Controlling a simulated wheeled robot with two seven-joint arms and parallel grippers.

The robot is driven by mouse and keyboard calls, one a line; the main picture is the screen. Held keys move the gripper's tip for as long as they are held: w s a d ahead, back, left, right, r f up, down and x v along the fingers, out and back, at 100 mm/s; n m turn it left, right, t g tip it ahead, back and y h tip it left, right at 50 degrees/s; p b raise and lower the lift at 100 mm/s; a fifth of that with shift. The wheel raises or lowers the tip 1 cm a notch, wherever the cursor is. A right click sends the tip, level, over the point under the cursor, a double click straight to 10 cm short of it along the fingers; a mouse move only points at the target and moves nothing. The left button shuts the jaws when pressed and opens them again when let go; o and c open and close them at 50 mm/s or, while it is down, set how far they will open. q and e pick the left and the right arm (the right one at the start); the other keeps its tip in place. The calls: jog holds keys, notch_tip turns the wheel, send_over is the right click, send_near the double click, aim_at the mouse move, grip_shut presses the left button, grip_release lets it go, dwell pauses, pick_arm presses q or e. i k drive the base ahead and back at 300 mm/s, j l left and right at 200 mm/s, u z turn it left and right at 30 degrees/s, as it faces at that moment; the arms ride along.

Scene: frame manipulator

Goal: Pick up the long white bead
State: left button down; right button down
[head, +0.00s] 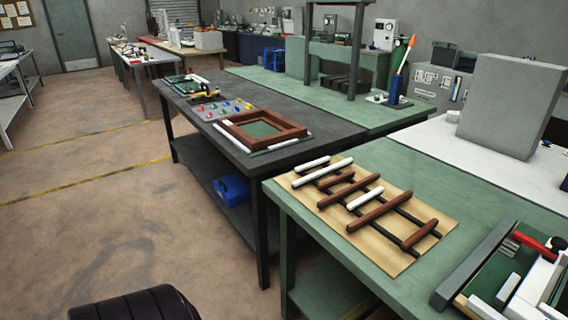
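One white bead (311,163) lies at the far left end of a row of bars. Several brown beads (379,211) lie in the same row, across two dark rails (408,214). Neither of my grippers shows in the head view.
A brown square frame (264,131) lies on the dark table to the left, with small coloured parts beyond it. A fixture with white blocks and a red-tipped part (530,243) stands at the right. A grey box (510,105) stands behind. Green tabletop around the mat is clear.

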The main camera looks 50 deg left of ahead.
aim_at(317, 175)
jog(key=u, duration=1.4)
jog(key=i+j, duration=0.3)
